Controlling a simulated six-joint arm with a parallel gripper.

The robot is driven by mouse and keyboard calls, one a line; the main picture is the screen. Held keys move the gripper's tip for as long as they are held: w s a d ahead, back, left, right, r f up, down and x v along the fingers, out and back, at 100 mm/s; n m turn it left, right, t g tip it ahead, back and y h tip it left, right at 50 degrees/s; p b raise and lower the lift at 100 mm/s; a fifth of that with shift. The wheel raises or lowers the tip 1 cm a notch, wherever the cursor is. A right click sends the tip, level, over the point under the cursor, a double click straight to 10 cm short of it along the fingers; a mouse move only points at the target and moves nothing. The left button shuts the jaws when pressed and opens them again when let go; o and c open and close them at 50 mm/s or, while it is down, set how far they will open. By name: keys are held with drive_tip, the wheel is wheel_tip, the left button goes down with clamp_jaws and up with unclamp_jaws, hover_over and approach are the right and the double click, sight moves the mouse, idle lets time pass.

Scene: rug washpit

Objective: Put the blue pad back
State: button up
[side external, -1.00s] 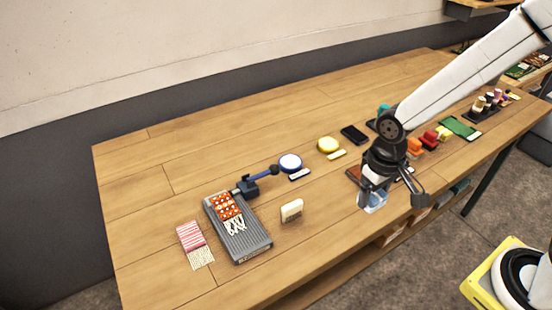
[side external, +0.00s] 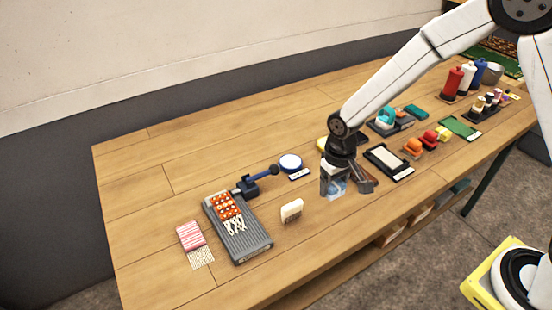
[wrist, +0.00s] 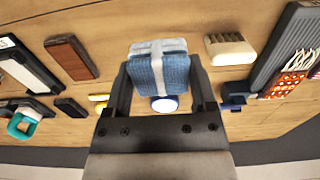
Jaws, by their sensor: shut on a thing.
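The blue pad (wrist: 162,72), a textured block with a white band, is between the fingers of my gripper (wrist: 162,92). In the side view the pad (side external: 337,189) shows pale blue under my gripper (side external: 346,184), above the table. My gripper is shut on it. A round blue-rimmed white dish (side external: 290,162) with a white label stands to the left and farther back; in the wrist view it (wrist: 165,104) is partly hidden behind the pad.
A cream brush (side external: 292,210) stands to the left, near a grey ribbed board (side external: 246,238) with a red patterned rug sample. A striped sample (side external: 190,236) lies farther left. A dark-framed tray (side external: 400,172) and orange and red items (side external: 413,147) are to the right. The table's front left is clear.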

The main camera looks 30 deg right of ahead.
hover_over(317, 204)
drive_tip(key=shift+s+f, duration=0.15)
drive_tip(key=shift+f, duration=0.9)
drive_tip(key=shift+s+f, duration=0.15)
drive_tip(key=shift+f, duration=0.9)
drive_tip(key=shift+w+f, duration=0.1)
drive_tip(key=shift+f, duration=0.1)
drive_tip(key=shift+w+f, duration=0.15)
drive_tip(key=shift+f, duration=1.45)
drive_tip(key=shift+f, duration=0.2)
drive_tip(key=o, duration=1)
drive_tip(key=shift+r, duration=0.2)
